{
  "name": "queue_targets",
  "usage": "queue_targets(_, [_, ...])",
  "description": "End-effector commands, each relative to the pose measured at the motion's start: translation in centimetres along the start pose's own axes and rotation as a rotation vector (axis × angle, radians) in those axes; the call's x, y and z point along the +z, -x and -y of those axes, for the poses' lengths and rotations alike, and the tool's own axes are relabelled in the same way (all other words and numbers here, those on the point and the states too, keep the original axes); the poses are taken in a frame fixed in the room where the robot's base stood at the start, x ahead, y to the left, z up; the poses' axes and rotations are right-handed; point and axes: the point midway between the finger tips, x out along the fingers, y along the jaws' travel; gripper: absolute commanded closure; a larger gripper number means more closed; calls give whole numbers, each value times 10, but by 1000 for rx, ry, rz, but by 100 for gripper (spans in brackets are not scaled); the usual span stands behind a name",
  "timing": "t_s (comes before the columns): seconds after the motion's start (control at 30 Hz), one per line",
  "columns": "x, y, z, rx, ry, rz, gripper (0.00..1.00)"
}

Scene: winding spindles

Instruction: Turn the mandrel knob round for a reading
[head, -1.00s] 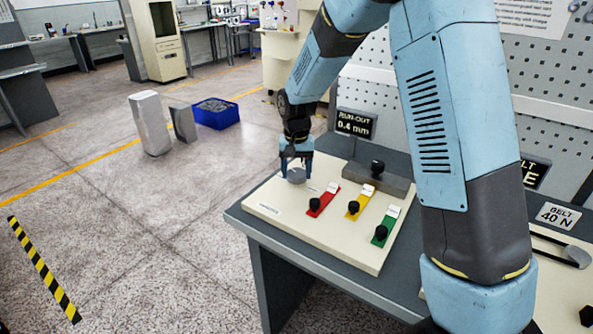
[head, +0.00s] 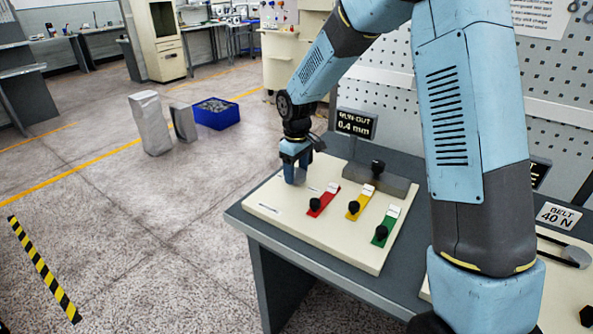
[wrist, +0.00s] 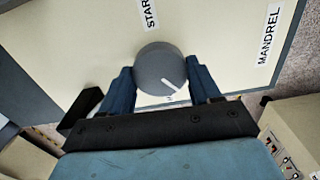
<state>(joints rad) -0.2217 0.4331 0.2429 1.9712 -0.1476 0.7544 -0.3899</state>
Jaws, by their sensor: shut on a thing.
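The mandrel knob (wrist: 158,62) is a round grey disc with a white pointer line, seen in the wrist view between my fingers. The line points toward the lower right, toward my gripper's palm. A MANDREL label (wrist: 269,36) and a partly cut-off label starting "STAR" (wrist: 150,14) lie on the cream panel around it. My gripper (head: 294,180) points down onto the left back part of the cream panel (head: 330,245) and is shut on the knob, one finger on each side.
Red (head: 325,200), yellow (head: 361,201) and green (head: 386,226) strips with black knobs lie right of my gripper. A grey block (head: 395,181) with a black knob stands behind them. A RUN-OUT 0.4 mm sign (head: 356,123) stands at the back.

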Motion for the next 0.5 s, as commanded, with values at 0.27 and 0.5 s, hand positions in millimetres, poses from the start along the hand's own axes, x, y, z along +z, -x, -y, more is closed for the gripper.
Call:
queue_targets(0.27, [-1,1,-2,3,260,-4,68])
queue_targets(0.5, [-1,1,-2,4,486,-4,68])
